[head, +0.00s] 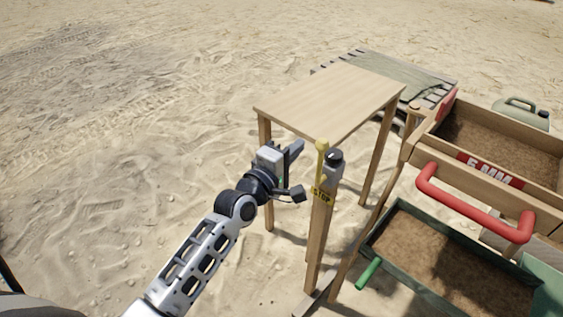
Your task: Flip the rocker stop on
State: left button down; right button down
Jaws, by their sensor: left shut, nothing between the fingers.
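From this angle I cannot tell whether the fingers touch the lever. My right gripper is not in view.
A wooden table (335,98) stands right behind the post. Open sand lies to the left.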

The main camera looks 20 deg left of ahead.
aim_at(322, 162)
pick_arm(q)
jog(key=s+d, duration=0.1)
jog(key=s+d+p, duration=0.1)
jog(key=d, duration=0.1)
jog(key=shift+d, duration=0.2)
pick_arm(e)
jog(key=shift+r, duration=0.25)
